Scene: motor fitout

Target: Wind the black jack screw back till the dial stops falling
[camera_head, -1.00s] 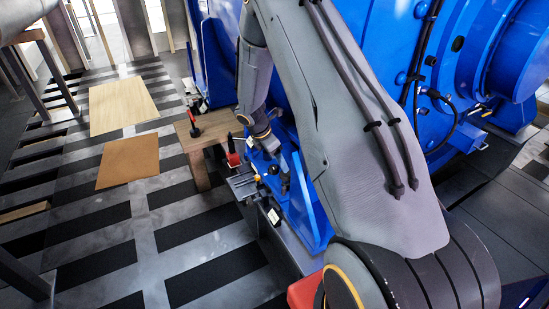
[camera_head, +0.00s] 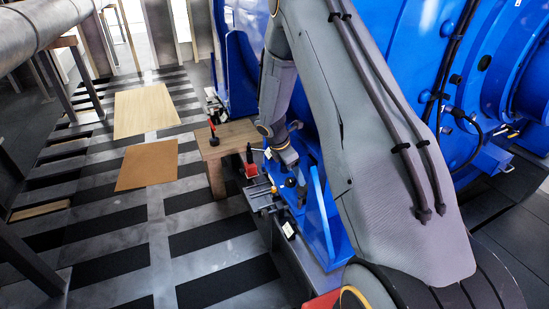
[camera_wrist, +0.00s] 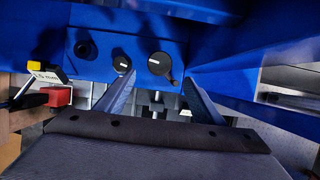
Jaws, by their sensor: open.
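In the wrist view two round black heads with white marks, left (camera_wrist: 121,63) and right (camera_wrist: 160,63), sit on a blue bracket (camera_wrist: 105,72). I cannot tell for sure which is the jack screw. My gripper (camera_wrist: 158,80) is open, its two fingers spread either side of the right head, with no contact visible. A metal threaded shaft (camera_wrist: 156,98) shows below that head, between the fingers. In the head view my gripper (camera_head: 286,158) is low beside the blue machine, its fingers unclear. I cannot make out a dial face in either view.
A red block (camera_wrist: 57,96) and a tag reading about 1.5 mm (camera_wrist: 46,76) stand left of my fingers. Blue walls close in above and right. In the head view a wooden bench (camera_head: 230,136) stands left of my gripper, with open striped floor (camera_head: 160,235) beyond.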

